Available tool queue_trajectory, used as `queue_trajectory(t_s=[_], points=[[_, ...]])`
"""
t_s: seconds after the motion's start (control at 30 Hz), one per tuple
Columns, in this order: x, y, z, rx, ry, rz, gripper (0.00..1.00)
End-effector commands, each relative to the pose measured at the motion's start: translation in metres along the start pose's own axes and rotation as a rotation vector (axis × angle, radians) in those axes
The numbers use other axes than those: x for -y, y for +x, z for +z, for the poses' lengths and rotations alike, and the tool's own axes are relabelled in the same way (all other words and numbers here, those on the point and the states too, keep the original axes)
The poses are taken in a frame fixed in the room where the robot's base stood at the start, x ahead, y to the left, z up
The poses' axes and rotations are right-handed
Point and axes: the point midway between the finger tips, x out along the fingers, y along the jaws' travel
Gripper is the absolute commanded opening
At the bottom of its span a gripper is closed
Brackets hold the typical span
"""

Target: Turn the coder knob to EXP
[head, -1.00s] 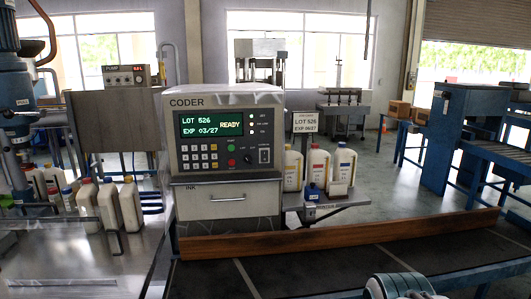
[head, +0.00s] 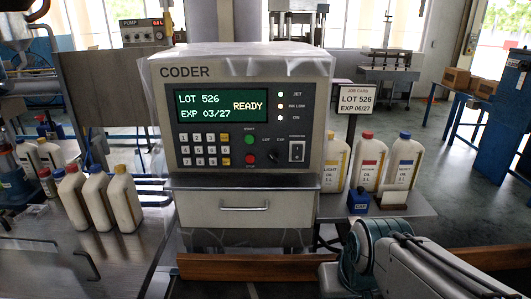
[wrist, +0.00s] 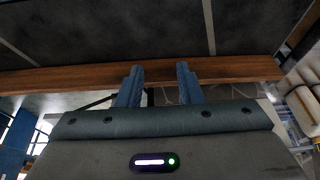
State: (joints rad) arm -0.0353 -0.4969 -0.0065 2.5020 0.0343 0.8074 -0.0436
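The coder (head: 245,130) is a grey box with a green-lit screen (head: 222,107) reading "LOT 526", "EXP 03/27" and "READY". Its small dark coder knob (head: 273,156) sits low on the panel, right of the red button, with LOT and EXP labels above it. The knob's exact pointing is too small to tell. My gripper (wrist: 160,72) shows in the wrist view with its two blue fingers apart and nothing between them. It is over the wooden rail, away from the knob. In the head view my arm is at the lower right and the fingers are not visible.
A job card (head: 356,100) reads "LOT 526 EXP 06/27". Oil bottles (head: 402,163) and a blue stamp-like item (head: 358,200) stand on the shelf right of the coder. More bottles (head: 123,200) stand at left. A wooden rail (head: 245,267) runs in front, below the ink drawer (head: 244,208).

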Motion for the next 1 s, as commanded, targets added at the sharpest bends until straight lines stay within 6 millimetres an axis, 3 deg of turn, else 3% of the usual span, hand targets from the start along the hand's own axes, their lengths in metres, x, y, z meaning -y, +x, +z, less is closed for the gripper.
queue_trajectory(t_s=[0.2,0.5,0.7,1.0], points=[[0.049,0.017,-0.07,-0.31,-0.219,-0.102,0.33],[0.105,0.005,-0.163,-0.812,-0.438,-0.029,0.33],[0.116,-0.011,-0.198,-1.05,-0.496,0.173,0.33],[0.114,-0.028,-0.212,-1.174,-0.514,0.413,0.33]])
